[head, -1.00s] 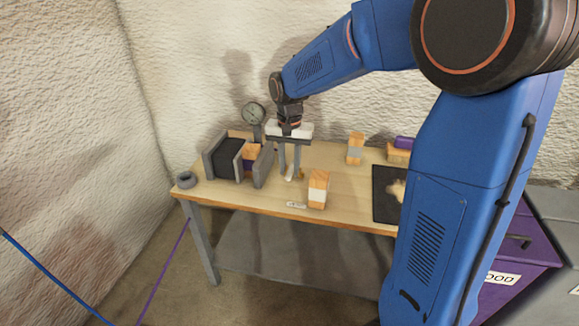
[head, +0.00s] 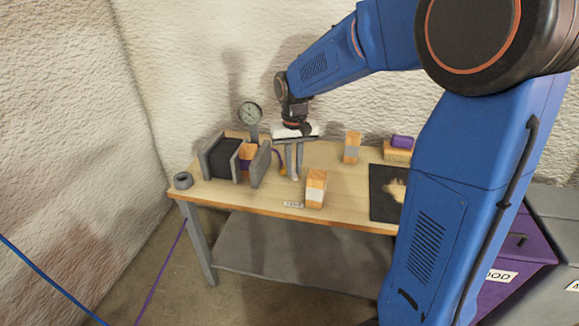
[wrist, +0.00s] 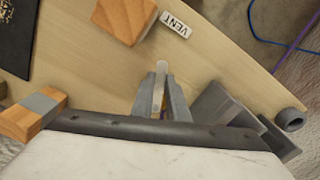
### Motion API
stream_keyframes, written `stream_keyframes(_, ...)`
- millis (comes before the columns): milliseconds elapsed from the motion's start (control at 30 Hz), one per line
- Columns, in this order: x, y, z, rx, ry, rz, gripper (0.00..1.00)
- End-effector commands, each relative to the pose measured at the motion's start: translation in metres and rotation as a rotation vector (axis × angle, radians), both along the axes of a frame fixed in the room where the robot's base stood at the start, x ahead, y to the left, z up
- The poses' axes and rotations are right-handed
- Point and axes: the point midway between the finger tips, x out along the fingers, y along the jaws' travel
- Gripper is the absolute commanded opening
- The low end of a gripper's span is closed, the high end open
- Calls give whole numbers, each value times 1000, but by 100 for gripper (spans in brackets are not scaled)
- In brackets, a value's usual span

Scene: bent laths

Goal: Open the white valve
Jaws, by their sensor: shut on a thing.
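The white valve's handle shows as a pale, narrow bar between my fingers in the wrist view (wrist: 160,85). Its white end also shows just below the fingertips in the head view (head: 295,177). The fingers also show in the wrist view (wrist: 160,97). The valve's body and pivot are mostly hidden behind the fingers. A small label reading VENT (wrist: 175,23) lies on the table in front of the valve.
A round gauge (head: 250,113) and a grey bracketed dark block (head: 222,158) stand left of my gripper. A grey ring (head: 183,181) lies at the table's left corner. Wooden blocks stand in front (head: 316,188) and to the right (head: 352,148). A black mat (head: 386,190) lies farther right.

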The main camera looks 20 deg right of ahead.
Motion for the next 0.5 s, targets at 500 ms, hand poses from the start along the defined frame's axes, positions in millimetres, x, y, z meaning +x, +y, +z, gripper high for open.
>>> stream_keyframes(500,4,-27,0,0,-1,489,0)
